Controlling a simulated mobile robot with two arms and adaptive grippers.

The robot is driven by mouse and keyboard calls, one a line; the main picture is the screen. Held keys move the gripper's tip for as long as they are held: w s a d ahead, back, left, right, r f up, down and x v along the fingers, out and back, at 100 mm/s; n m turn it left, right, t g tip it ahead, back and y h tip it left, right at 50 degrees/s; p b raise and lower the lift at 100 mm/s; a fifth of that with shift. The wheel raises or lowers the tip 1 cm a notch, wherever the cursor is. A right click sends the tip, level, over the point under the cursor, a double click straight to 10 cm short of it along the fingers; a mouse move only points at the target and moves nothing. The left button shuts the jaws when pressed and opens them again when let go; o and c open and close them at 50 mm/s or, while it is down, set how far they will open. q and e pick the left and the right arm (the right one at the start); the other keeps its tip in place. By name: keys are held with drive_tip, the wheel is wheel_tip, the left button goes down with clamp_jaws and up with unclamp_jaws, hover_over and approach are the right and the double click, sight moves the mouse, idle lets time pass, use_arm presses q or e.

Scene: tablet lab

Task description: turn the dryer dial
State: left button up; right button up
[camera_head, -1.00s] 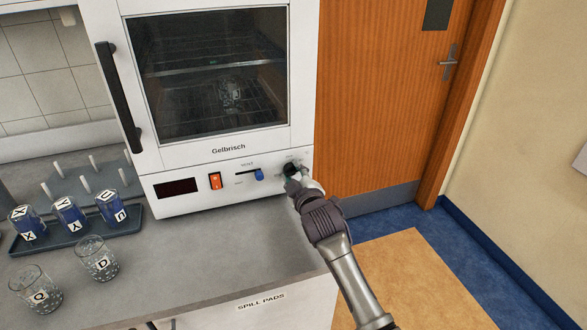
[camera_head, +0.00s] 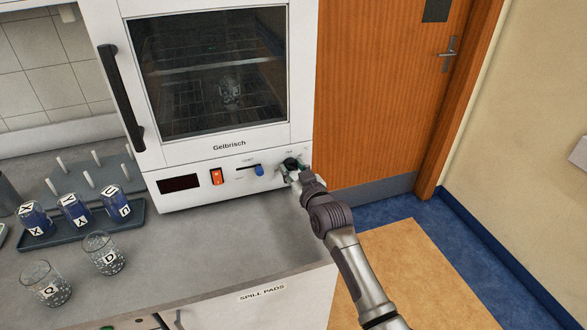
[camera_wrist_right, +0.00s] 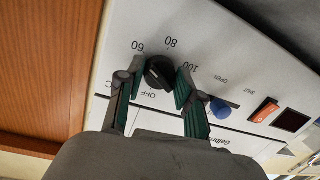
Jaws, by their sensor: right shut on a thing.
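The dryer (camera_head: 240,186) is the white cabinet labelled Gelbrisch, with its glass door shut. Its dial is a round black knob (camera_wrist_right: 158,72) at the right end of the front panel. Printed marks 60, 80, 100 and OFF surround it, upside down in the wrist view. In the head view my right gripper (camera_head: 291,170) is at the dial and partly hides it. In the wrist view its green-padded fingers (camera_wrist_right: 154,88) are on either side of the knob, shut on it. The knob's pointer is too dark to read. My left gripper is not in view.
Beside the dial are a blue vent slider (camera_head: 259,170), an orange switch (camera_head: 216,177) and a dark display (camera_head: 179,184). Labelled beakers (camera_head: 105,254) and a tray of blue-filled ones (camera_head: 137,220) stand at left. The bench (camera_head: 210,260) before the dryer is clear.

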drive_tip(key=shift+f+m, duration=0.1)
drive_tip(key=shift+m, duration=0.2)
drive_tip(key=o, duration=1.2)
drive_tip(key=shift+c, duration=0.2)
drive_tip(key=v, duration=1.2)
drive_tip(key=shift+d, duration=0.15)
